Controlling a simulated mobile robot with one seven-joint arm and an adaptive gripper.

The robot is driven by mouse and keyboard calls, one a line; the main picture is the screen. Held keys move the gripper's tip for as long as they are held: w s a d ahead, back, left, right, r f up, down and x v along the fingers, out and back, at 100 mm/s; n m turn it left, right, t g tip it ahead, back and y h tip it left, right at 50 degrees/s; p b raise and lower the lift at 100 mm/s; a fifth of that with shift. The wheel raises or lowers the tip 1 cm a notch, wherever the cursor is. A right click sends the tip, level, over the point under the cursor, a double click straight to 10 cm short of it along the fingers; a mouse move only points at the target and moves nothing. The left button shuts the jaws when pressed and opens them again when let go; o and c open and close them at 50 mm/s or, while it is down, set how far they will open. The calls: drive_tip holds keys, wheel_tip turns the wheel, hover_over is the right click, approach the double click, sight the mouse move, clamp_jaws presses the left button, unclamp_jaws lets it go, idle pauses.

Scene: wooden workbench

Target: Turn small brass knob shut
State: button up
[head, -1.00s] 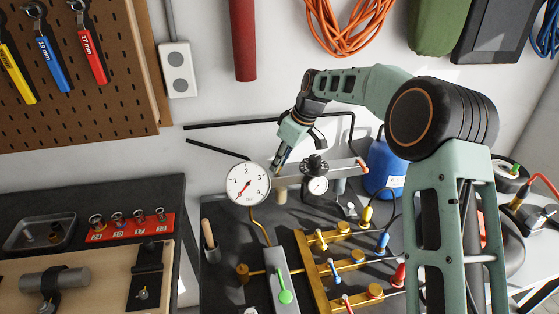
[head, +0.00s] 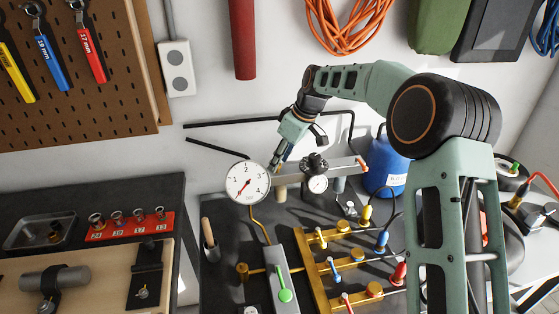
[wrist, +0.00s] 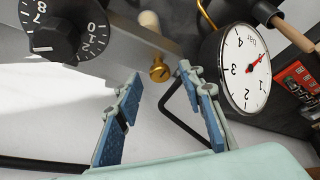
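The small brass knob (wrist: 159,70) shows in the wrist view on the pale grey bar (wrist: 150,42). It lies just beyond my open fingertips and roughly between them, with no contact that I can see. My gripper (wrist: 160,82) has two blue-padded fingers spread apart with nothing between the pads. In the head view my gripper (head: 277,164) points down at the left end of the bar, close beside the white dial gauge (head: 248,183). There the fingers largely hide the knob.
The gauge's face (wrist: 245,68) is close to the right finger in the wrist view. A black numbered dial (wrist: 65,28) sits to the left on the bar. A brass manifold with coloured levers (head: 330,262) and a green-handled valve (head: 285,295) stand nearer on the bench.

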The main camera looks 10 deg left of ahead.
drive_tip(key=v, duration=1.1)
drive_tip(key=shift+r, duration=0.2)
drive_tip(key=shift+d, duration=0.1)
